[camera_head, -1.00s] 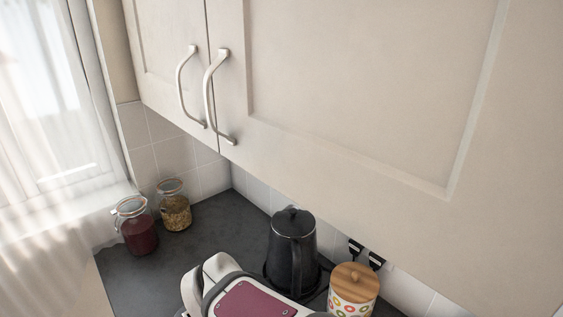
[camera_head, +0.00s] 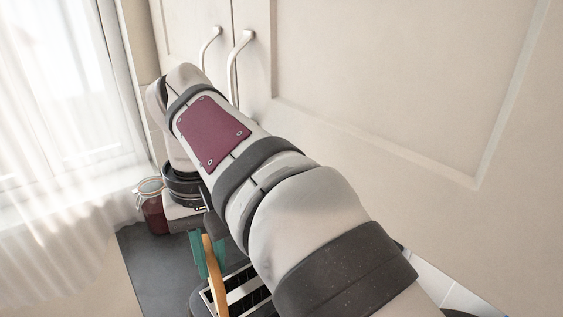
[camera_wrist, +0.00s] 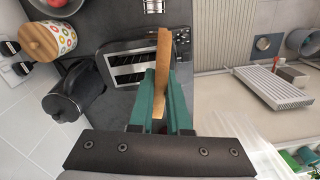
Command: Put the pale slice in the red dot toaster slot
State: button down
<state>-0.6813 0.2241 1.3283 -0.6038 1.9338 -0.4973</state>
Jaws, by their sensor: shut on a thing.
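My gripper (camera_wrist: 161,88) has teal fingers that are shut on a bread slice (camera_wrist: 162,62), held upright and seen edge-on with a tan crust. In the head view the slice (camera_head: 214,277) stands between the teal fingers (camera_head: 207,257), just left of the toaster in the picture. The toaster (camera_head: 243,293) is dark with a light top and long dark slots, partly hidden by my arm. In the wrist view the toaster (camera_wrist: 122,48) lies behind and to the left of the slice, which overlaps its right end. I cannot make out a red dot on it.
A black kettle (camera_wrist: 72,100) and a wooden-lidded patterned canister (camera_wrist: 42,42) stand beside the toaster. A red-filled jar (camera_head: 152,205) is near the window. Upper cabinets (camera_head: 400,90) hang close to my arm. A white rack (camera_wrist: 272,88) shows at right in the wrist view.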

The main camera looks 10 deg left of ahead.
jog(key=shift+w+a+r+n, duration=0.15)
jog(key=shift+a+r+n, duration=0.1)
jog(key=shift+r+n, duration=0.5)
jog(key=shift+w+f+m, duration=0.45)
jog(key=shift+w+m, duration=0.1)
jog(key=shift+m, duration=0.3)
jog(key=w+a+f+m+t+h, duration=0.1)
jog(key=w+f+m, duration=0.7)
jog(key=m, duration=0.7)
jog(key=shift+w+f, duration=0.25)
jog(key=shift+f, duration=1.6)
jog(key=shift+w+f, duration=0.2)
jog(key=shift+f, duration=1.65)
jog(key=c, duration=0.8)
grip_release()
jog(key=shift+r, duration=0.1)
